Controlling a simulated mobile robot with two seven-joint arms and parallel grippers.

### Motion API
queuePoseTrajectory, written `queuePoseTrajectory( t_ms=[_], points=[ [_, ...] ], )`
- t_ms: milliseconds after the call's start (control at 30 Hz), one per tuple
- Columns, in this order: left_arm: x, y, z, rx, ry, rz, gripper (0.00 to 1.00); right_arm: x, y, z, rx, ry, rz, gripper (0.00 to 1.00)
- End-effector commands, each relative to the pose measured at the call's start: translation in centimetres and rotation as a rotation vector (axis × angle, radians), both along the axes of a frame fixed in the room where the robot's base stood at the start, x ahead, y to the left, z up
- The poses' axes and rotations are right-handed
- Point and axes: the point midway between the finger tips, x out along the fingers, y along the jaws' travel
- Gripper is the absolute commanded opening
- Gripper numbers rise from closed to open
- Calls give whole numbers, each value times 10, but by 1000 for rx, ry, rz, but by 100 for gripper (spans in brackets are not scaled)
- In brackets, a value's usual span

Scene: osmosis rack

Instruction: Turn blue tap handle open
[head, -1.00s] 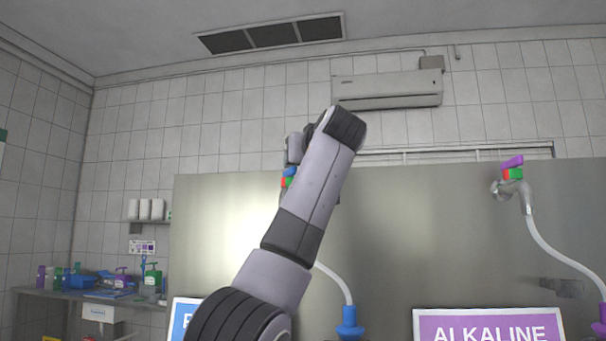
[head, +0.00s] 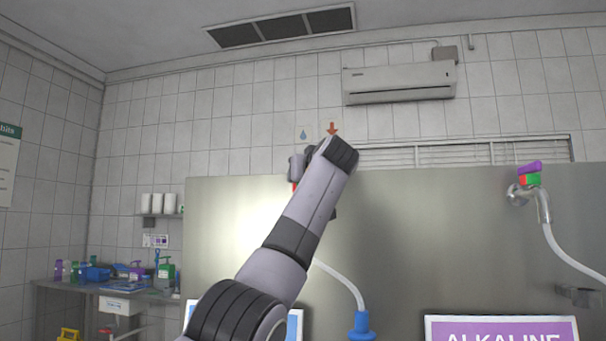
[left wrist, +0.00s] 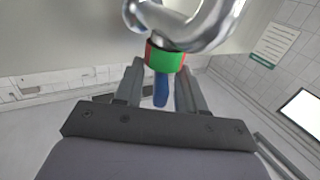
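In the left wrist view the blue tap handle (left wrist: 161,90) lies between the two fingers of my left gripper (left wrist: 160,82). The fingers are apart, with a narrow gap visible on each side of the handle. The handle joins a green and red collar (left wrist: 166,58) on the curved metal tap (left wrist: 195,30). In the head view my left arm covers most of this tap, and only a bit of its red collar (head: 294,187) shows. My right gripper is in neither view.
A second tap with a purple handle (head: 528,168) stands on the right of the metal panel (head: 420,230). A white hose with a blue fitting (head: 361,325) hangs below the arm. A purple ALKALINE sign (head: 500,331) is at lower right. A cluttered bench stands at left.

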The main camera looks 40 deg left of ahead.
Motion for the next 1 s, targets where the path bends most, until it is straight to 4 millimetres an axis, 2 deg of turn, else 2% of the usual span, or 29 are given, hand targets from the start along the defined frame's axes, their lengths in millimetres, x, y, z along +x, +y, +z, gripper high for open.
queuePoseTrajectory(
  t_ms=[67,200,567,1000],
  points=[
    [0,0,0,0,0,0,39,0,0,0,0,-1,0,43],
    [0,0,0,-1,1,0,1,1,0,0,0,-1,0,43],
    [-2,1,-3,-3,-3,-53,1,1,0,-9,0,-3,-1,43],
    [-5,4,-2,-3,-4,-339,1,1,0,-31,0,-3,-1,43]
  ],
)
